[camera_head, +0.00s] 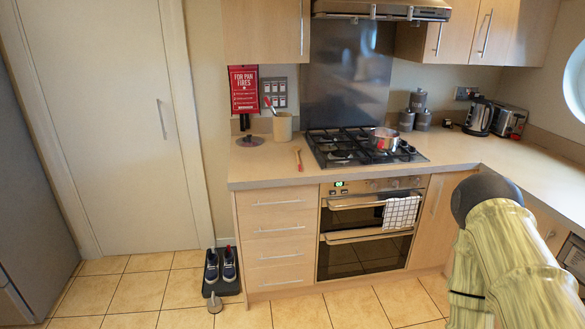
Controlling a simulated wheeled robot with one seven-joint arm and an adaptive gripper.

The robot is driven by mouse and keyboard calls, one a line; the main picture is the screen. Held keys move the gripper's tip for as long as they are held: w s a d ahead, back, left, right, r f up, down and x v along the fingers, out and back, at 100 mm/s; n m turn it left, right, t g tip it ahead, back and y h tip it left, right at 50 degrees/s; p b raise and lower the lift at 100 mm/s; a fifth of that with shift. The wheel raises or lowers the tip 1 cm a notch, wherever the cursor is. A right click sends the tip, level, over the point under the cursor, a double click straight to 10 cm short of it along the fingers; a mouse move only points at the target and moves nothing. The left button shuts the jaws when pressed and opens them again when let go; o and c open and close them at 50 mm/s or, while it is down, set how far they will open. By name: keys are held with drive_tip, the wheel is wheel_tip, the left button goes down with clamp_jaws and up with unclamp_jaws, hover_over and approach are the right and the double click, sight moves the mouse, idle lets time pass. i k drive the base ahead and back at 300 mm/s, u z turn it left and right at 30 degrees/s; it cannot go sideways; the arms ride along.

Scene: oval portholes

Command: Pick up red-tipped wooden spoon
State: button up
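A small wooden utensil with a red end (299,160) lies on the counter just left of the hob, and it looks like the red-tipped wooden spoon. Another utensil with a red tip (268,103) stands in a beige crock (282,127) further back on the counter. Both are too small for me to make out their full shape. My arm shows at the lower right, well apart from both utensils. My gripper is not in view.
A saucepan (383,139) stands on the gas hob (340,157). Shoes on a dark tray (221,284) sit on the floor by the drawers. The tiled floor before the oven is clear.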

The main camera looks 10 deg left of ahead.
sight(295, 149)
drive_tip(key=u, duration=1.35)
drive_tip(key=i, duration=2.1)
drive_tip(key=z, duration=0.85)
